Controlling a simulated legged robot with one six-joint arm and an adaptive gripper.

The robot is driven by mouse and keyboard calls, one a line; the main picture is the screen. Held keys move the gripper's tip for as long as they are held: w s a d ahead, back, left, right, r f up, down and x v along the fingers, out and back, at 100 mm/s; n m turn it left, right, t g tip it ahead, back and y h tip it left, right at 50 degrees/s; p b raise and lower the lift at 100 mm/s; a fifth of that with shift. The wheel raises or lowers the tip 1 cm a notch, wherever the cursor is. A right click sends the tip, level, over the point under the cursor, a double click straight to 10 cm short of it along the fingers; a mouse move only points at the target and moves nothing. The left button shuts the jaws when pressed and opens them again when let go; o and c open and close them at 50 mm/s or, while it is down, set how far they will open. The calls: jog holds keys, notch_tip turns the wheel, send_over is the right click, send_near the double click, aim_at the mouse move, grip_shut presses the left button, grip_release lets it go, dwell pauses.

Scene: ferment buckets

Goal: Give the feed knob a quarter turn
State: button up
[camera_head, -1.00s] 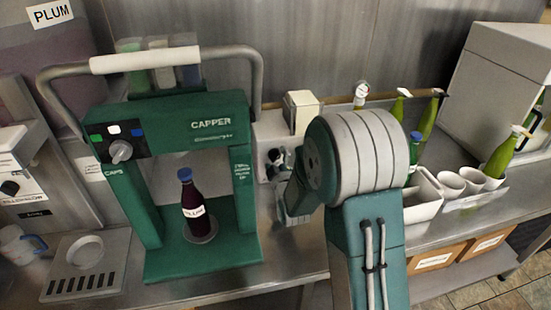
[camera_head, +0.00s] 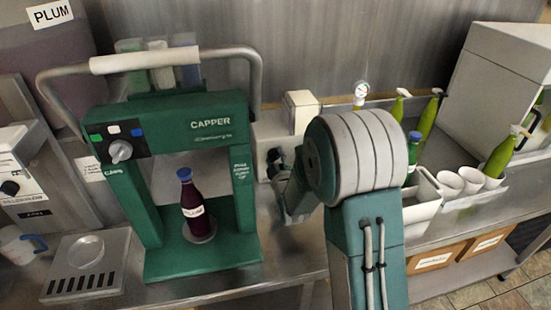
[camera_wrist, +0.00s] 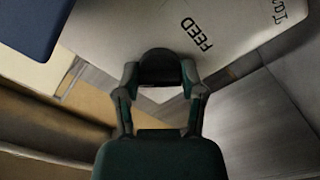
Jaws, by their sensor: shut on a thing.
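The feed knob (camera_wrist: 160,66) is a dark rounded knob on a pale panel marked FEED, seen in the wrist view. My gripper (camera_wrist: 160,76) has one finger on each side of the knob and is shut on it. The knob's pointer mark is not visible, so its angle cannot be read. In the head view the pale machine (camera_head: 270,130) stands behind and right of the green capper. My gripper (camera_head: 282,168) reaches its front there, small and partly hidden by my arm.
The green capper (camera_head: 210,135) stands close left, with a dark plum bottle (camera_head: 195,205) with a blue cap inside it. White cups (camera_head: 450,182) and green bottles (camera_head: 427,115) stand to the right. A metal tray (camera_head: 88,265) lies at the left on the counter.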

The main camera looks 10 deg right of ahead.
jog(key=m, duration=0.4)
jog(key=shift+f+m, duration=0.15)
jog(key=shift+m, duration=2.45)
jog(key=o, duration=1.2)
jog(key=shift+w+a, duration=0.1)
jog(key=s, duration=1.2)
